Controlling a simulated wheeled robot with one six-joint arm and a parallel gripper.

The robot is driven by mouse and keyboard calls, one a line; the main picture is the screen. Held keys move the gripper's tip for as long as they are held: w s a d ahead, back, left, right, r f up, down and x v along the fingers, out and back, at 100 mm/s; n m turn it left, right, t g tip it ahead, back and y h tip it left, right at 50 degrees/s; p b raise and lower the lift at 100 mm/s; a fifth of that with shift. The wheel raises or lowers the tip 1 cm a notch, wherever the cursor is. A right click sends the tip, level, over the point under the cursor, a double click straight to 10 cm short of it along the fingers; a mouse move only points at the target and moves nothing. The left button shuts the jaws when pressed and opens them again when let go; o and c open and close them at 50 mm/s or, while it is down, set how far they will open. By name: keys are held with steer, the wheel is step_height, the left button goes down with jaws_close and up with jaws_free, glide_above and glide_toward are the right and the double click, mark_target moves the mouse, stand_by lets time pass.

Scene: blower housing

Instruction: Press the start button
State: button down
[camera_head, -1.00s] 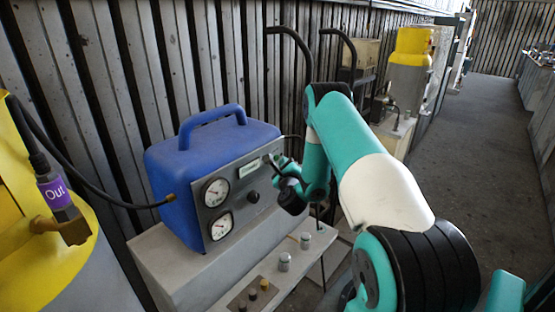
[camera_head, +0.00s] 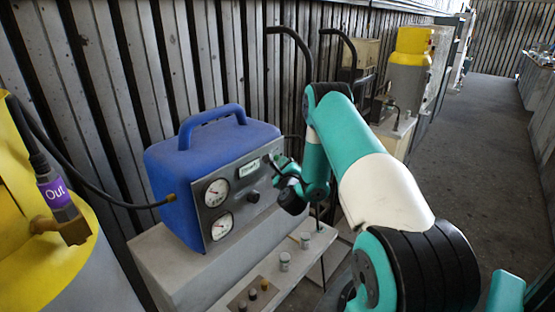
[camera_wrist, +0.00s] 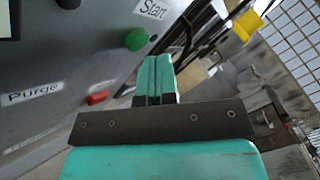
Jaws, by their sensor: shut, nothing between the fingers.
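The green start button (camera_wrist: 137,39) sits on the grey panel of the blue machine (camera_head: 205,150), beside a white "Start" label (camera_wrist: 152,9) in the wrist view. My gripper (camera_wrist: 155,60) is shut and empty. Its teal fingertips lie close to the button, just right of and below it in the wrist view. A gap shows between them there; depth is hard to judge. In the head view my gripper (camera_head: 274,160) is at the panel's right edge, and the button cannot be made out.
A red button (camera_wrist: 97,97) and a "Purge" label (camera_wrist: 32,92) are lower on the panel. The panel carries two gauges (camera_head: 217,192), a black knob (camera_head: 253,196) and a small display (camera_head: 248,169). A yellow-and-grey cylinder (camera_head: 85,275) with a hose stands at left.

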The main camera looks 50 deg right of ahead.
steer(key=shift+w+r+p, duration=0.15)
steer(key=shift+w+p, duration=0.1)
steer(key=shift+p, duration=0.45)
steer(key=shift+w+p, duration=0.25)
steer(key=shift+p, duration=0.25)
steer(key=shift+s+f+b, duration=0.2)
steer(key=shift+f+b, duration=0.1)
steer(key=shift+b, duration=0.5)
steer(key=shift+s+r+b, duration=0.2)
steer(key=shift+s+b, duration=0.1)
steer(key=shift+b, duration=0.3)
steer(key=shift+f, duration=0.1)
steer(key=s+b, duration=0.6)
steer(key=b, duration=0.7)
steer(key=shift+d, duration=0.25)
